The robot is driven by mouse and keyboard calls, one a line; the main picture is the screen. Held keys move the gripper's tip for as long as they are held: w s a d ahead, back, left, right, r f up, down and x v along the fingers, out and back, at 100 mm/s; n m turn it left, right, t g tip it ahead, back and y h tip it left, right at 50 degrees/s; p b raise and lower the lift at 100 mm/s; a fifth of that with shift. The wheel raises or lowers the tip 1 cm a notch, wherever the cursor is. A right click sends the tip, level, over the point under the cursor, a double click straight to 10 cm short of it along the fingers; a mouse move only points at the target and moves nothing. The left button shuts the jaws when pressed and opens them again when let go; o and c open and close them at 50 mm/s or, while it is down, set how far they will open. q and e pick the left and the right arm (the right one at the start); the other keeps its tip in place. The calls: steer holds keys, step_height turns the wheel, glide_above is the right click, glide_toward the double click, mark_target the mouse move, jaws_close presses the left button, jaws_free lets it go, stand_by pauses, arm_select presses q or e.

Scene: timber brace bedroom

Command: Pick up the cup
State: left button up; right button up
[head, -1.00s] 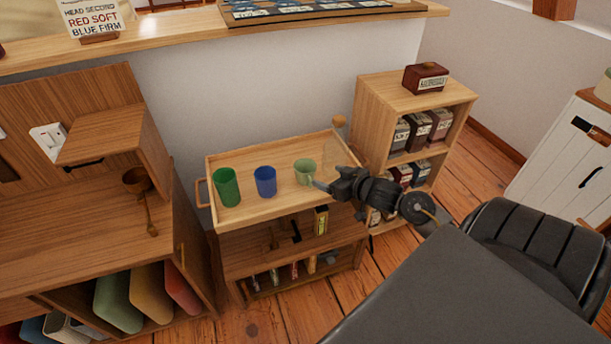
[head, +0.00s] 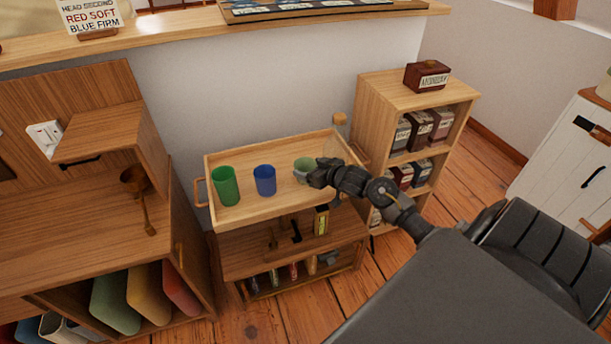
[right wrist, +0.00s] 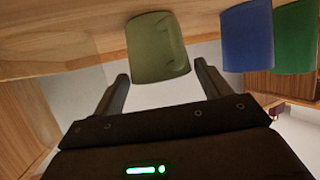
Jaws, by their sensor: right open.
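A pale green cup (head: 303,168) stands at the right of a wooden tray top (head: 245,210), with a blue cup (head: 265,180) and a darker green cup (head: 226,186) to its left. My right gripper (head: 308,177) is at the pale green cup and partly covers it. In the right wrist view the pale green cup (right wrist: 157,47) appears just beyond and between the two open fingers (right wrist: 160,80); whether they touch it I cannot tell. The blue cup (right wrist: 246,37) and green cup (right wrist: 295,37) are right of it there. My left gripper is not in view.
A clear corked bottle (head: 338,135) stands behind my right gripper at the tray's right end. A shelf with boxes (head: 392,95) stands to the right. A wooden desk (head: 80,220) is at the left. The tray has a raised rim.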

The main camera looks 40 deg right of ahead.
steer(key=shift+w+f, duration=0.15)
steer(key=shift+w, duration=0.25)
steer(key=c, duration=0.7)
steer(key=shift+c, duration=0.8)
